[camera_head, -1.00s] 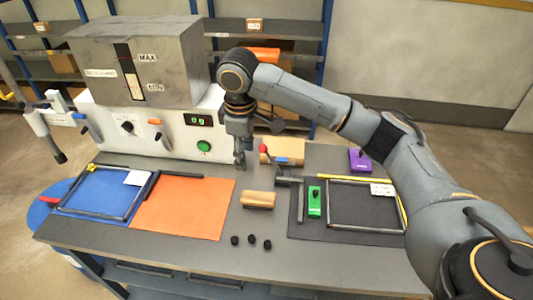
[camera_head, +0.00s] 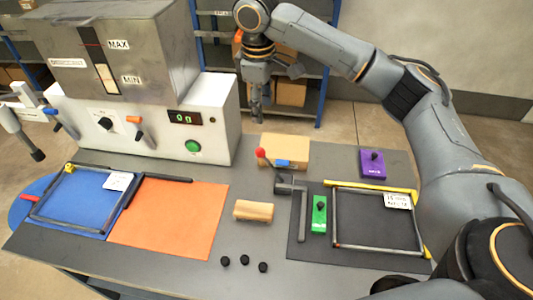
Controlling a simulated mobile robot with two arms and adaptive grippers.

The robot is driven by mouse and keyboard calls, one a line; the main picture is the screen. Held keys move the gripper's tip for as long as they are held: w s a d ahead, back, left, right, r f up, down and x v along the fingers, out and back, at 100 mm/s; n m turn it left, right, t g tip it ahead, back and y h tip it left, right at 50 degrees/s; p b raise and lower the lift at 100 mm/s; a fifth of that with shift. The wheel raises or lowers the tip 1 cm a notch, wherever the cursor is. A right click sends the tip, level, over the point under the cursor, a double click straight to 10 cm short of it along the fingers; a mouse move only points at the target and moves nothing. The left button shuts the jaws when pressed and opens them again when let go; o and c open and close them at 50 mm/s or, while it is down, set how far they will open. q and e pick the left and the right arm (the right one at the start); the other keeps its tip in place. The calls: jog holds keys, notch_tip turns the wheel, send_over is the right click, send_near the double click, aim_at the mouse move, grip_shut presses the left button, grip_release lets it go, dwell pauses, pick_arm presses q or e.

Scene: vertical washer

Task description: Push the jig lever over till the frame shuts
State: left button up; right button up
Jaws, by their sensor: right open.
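The jig lever with its red ball knob (camera_head: 260,153) stands at the left of the dark right-hand mat (camera_head: 300,250), by a dark clamp block (camera_head: 290,185). A loose-looking dark bar (camera_head: 301,215) runs down from the block. It lies apart from the dark frame (camera_head: 336,215), with a green block (camera_head: 319,214) between them. My right gripper (camera_head: 256,118) is open and empty. It hangs above and behind the lever in the picture, apart from the knob.
A wooden block (camera_head: 286,150) lies behind the lever and another (camera_head: 254,210) in front of it. A purple block (camera_head: 373,163) sits at the back right. The white washer (camera_head: 215,120) stands at the left. An orange mat (camera_head: 170,215) and a blue mat (camera_head: 85,200) lie left.

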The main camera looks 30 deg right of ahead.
jog(key=b, duration=0.4)
send_over(264, 152)
jog(key=a, duration=0.1)
notch_tip(264, 152, down, 5)
jog(key=f, duration=0.9)
jog(key=d+f, duration=0.1)
jog(key=f, duration=0.3)
jog(key=shift+w+f, duration=0.15)
jog(key=shift+f, duration=0.25)
pick_arm(q)
jog(key=shift+s+a+f, duration=0.15)
jog(key=shift+f, duration=1.05)
jog(key=shift+s+a+f, duration=0.1)
jog(key=shift+s+f, duration=0.05)
jog(key=shift+f, duration=1.05)
pick_arm(e)
jog(key=shift+d+f, duration=0.1)
jog(key=shift+f, duration=0.4)
grip_shut()
